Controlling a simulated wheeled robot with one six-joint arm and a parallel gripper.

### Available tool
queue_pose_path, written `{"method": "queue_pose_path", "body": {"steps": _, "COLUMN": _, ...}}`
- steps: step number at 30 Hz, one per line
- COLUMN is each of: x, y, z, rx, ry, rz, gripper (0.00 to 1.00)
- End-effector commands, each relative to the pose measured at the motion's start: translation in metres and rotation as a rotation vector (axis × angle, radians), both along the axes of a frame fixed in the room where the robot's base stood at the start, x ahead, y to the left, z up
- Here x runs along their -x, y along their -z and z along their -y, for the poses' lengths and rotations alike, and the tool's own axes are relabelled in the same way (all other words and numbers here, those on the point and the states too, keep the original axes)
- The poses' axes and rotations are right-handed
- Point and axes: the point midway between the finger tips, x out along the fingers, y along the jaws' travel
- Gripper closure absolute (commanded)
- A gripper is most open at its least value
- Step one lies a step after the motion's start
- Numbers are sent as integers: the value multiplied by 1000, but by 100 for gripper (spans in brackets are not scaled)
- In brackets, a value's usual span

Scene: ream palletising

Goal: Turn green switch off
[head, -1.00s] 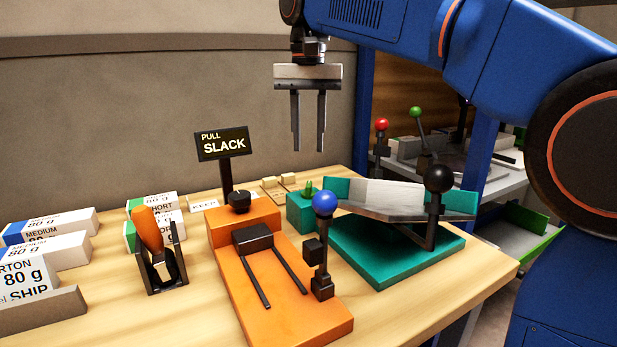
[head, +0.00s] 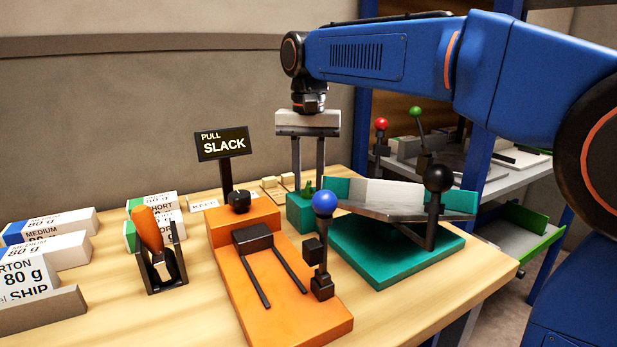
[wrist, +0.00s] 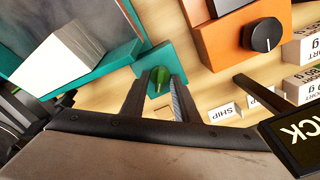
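The green switch (head: 308,187) is a small green lever on a teal box (head: 300,215) at the back of the table, left of the teal tray fixture. In the wrist view the green switch (wrist: 159,78) shows on the teal block (wrist: 176,60), between my two fingers in the picture. My gripper (head: 308,178) points straight down over the teal box with its fingers apart and nothing held. Its fingertips are close to the switch's height. I cannot tell whether either finger touches the switch.
The black SLACK sign (head: 222,144) stands left of my gripper, behind the orange fixture (head: 245,290) with its black knob (head: 239,198). A blue-balled lever (head: 325,202) and a black-balled lever (head: 438,179) rise in front and to the right. Small tan blocks (head: 280,182) lie behind.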

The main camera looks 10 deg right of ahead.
Motion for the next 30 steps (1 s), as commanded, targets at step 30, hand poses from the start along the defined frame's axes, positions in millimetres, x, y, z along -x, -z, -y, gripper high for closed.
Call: {"method": "queue_pose_path", "body": {"steps": 30, "x": 0, "y": 0, "z": 0, "rx": 0, "ry": -402, "rz": 0, "gripper": 100}}
